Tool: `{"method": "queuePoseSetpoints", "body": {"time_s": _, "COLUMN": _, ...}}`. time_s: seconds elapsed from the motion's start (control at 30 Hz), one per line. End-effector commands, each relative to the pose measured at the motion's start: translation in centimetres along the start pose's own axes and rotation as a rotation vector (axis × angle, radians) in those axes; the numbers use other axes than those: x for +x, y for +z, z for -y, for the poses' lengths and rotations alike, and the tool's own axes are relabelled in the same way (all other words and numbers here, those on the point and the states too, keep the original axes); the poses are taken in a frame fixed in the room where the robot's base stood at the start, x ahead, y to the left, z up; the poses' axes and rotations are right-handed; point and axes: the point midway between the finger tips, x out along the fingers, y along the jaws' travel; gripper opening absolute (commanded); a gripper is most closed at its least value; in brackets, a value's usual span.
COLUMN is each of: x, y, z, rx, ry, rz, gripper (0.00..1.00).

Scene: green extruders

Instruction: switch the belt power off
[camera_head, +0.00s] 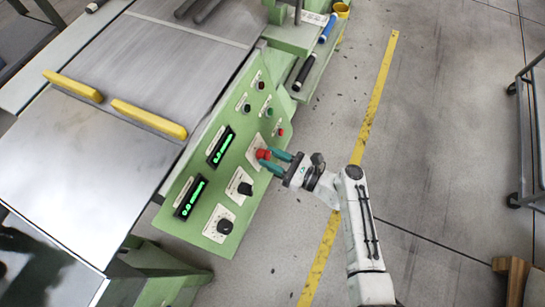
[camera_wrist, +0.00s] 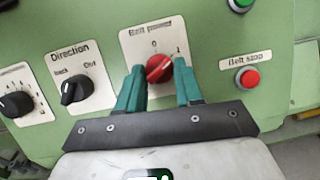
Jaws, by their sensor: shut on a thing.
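The belt power knob is red (camera_wrist: 159,68) and sits on a white plate (camera_wrist: 132,43) marked "Belt power", with 0 above it and 1 at its upper right. Its ridge seems to slant toward the upper right, but I cannot surely tell which mark it points to. My gripper (camera_wrist: 161,84) has its two teal fingers on either side of the knob, shut on it. In the head view the knob (camera_head: 262,154) shows at the panel's right part, partly hidden by my gripper (camera_head: 270,160), which reaches in from the right.
A black direction knob (camera_wrist: 70,92) is left of the belt power plate. A red belt stop button (camera_wrist: 250,78) is to its right, below a green button (camera_wrist: 240,3). The green panel (camera_head: 212,190) also holds lit displays (camera_head: 222,146). Clear floor (camera_head: 425,130) lies to the right.

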Motion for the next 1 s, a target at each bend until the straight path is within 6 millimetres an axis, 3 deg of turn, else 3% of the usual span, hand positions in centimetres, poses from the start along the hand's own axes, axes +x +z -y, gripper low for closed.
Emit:
{"method": "queuePoseSetpoints", "body": {"time_s": 0.37, "x": -0.02, "y": -0.32, "z": 0.15, "rx": -0.123, "ry": 0.050, "rz": 0.007, "gripper": 0.05}}
{"method": "queuePoseSetpoints", "body": {"time_s": 1.0, "x": 0.06, "y": -0.17, "z": 0.68, "rx": -0.658, "ry": 0.265, "rz": 0.035, "gripper": 0.05}}
